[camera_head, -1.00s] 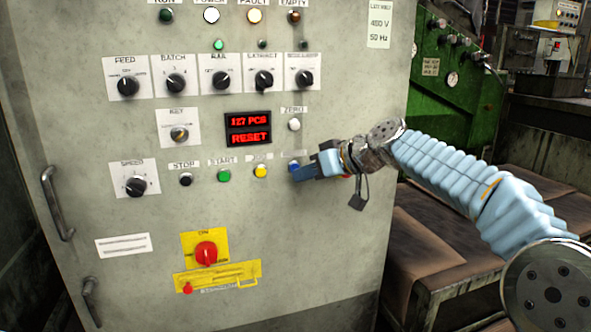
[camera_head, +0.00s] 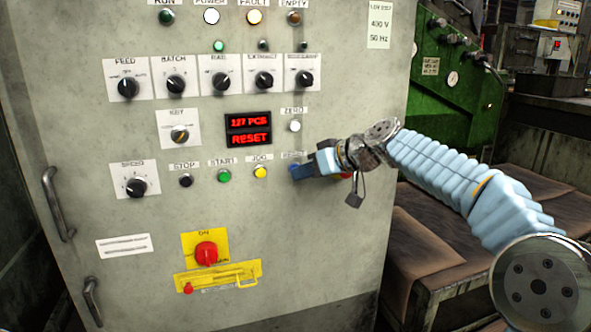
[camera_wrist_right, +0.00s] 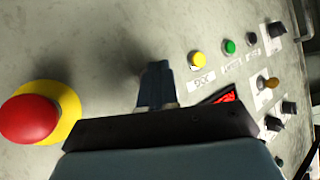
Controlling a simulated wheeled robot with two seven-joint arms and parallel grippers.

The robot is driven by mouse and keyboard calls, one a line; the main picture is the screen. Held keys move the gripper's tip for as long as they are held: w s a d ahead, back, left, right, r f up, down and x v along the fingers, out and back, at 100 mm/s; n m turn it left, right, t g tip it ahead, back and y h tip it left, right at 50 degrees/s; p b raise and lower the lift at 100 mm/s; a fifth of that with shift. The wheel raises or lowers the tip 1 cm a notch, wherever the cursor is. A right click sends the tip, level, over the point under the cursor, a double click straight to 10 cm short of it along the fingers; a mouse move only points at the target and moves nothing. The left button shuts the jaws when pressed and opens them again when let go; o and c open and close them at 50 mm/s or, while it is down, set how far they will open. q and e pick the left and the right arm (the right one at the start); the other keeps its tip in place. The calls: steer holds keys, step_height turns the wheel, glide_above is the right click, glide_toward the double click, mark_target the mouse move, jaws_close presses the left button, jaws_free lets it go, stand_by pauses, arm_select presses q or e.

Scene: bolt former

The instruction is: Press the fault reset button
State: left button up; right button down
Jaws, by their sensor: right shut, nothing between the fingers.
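The grey control cabinet has a row of buttons below a red-lit display (camera_head: 248,130) that reads "127 PCS" and "RESET". My right gripper (camera_head: 300,172) is at the right end of that row, below a small label (camera_head: 293,155) too blurred to read surely. Its dark blue fingers are shut and empty, tips at or very near the panel. They cover the button under that label, so I cannot tell whether they touch it. In the right wrist view the shut fingers (camera_wrist_right: 156,85) point at the panel. My left gripper is not in view.
A red mushroom button (camera_wrist_right: 28,119) on a yellow ring is close beside my right gripper. A yellow button (camera_head: 260,171), a green button (camera_head: 224,175) and a black stop button (camera_head: 186,180) lie to the left. A padlock (camera_head: 355,196) hangs below the wrist.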

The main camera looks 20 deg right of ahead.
steer(key=shift+w, duration=0.25)
stand_by(0.4)
steer(key=shift+s+b, duration=0.6)
steer(key=shift+s, duration=0.25)
steer(key=s+b, duration=0.3)
steer(key=s, duration=0.2)
